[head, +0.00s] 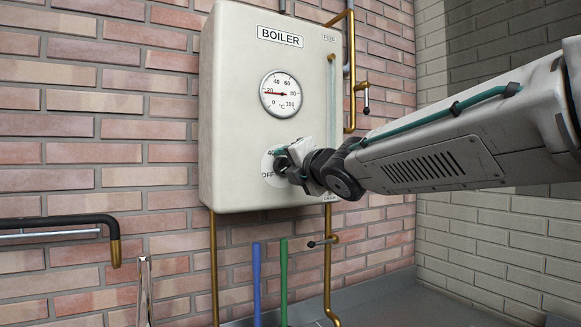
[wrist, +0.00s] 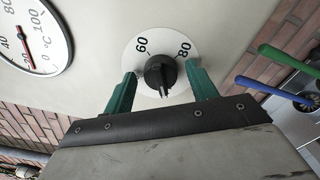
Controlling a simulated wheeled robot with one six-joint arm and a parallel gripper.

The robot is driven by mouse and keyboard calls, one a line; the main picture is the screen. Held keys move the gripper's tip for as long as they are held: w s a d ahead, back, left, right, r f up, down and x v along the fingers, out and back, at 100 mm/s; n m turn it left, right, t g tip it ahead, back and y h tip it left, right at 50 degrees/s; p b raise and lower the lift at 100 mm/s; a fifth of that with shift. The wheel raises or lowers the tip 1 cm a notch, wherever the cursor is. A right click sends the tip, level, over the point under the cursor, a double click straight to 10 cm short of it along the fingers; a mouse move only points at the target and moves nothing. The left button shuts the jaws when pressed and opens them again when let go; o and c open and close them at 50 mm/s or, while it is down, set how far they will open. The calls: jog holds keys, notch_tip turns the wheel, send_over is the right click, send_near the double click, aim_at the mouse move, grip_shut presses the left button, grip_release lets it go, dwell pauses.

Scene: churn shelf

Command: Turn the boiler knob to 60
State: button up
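The boiler (head: 225,130) is a white box on the brick wall. Its black knob (wrist: 160,74) sits on a round white dial plate (wrist: 162,43). In the wrist view 60 shows at the plate's upper left and 80 at its upper right. In the head view the plate (head: 267,160) shows 40 and OFF; my gripper covers most of the knob. My gripper (head: 288,162) is open, its two teal fingers either side of the knob in the wrist view (wrist: 161,70), with small gaps. I cannot tell which mark the knob points to.
A round thermometer (head: 281,94) on the boiler front, above the knob, has its red needle near 20. Brass pipes (head: 351,70) with lever valves run down the right side. Blue (head: 256,285) and green (head: 283,280) rods stand below.

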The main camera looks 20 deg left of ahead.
jog(key=c, duration=0.8)
jog(key=shift+o, duration=0.2)
jog(key=shift+m, duration=0.3)
